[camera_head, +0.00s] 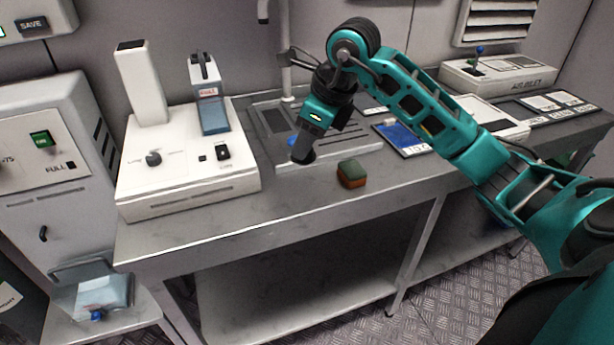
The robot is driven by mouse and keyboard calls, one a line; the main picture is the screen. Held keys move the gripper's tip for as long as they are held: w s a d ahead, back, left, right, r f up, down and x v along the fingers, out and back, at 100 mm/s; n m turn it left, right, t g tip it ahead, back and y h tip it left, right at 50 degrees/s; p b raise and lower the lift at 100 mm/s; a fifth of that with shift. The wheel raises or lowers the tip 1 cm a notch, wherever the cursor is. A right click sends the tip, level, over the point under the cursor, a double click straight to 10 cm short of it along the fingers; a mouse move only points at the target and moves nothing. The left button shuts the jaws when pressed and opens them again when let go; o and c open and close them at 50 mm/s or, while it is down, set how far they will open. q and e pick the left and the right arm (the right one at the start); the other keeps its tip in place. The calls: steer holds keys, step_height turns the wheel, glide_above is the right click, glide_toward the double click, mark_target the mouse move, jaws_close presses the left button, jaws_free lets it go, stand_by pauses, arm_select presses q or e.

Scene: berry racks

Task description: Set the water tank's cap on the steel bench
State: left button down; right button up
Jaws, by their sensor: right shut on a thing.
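My right gripper (303,157) points down just above the steel bench (225,232), close to its front half. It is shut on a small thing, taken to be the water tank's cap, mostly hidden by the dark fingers. A bit of blue shows at the left of the fingers; I cannot tell whether it is part of the held thing or behind it. A translucent tank (90,283) with a pale label and a blue fitting stands on a low shelf at the lower left. A bluish tank (213,115) sits on the white machine. My left gripper is not in view.
A green and orange sponge-like block (351,174) lies right of the gripper. The white machine (190,190) stands left, a grey tray (345,143) behind. A blue card (402,137) and more white equipment (498,75) are farther right. The bench's front strip is mostly clear.

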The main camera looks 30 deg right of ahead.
step_height(320, 180, down, 3)
steer(key=shift+f, duration=0.2)
step_height(320, 180, down, 4)
steer(key=shift+f+b, duration=0.2)
steer(key=shift+b, duration=0.3)
steer(key=o, duration=1.1)
steer(key=shift+r, duration=0.1)
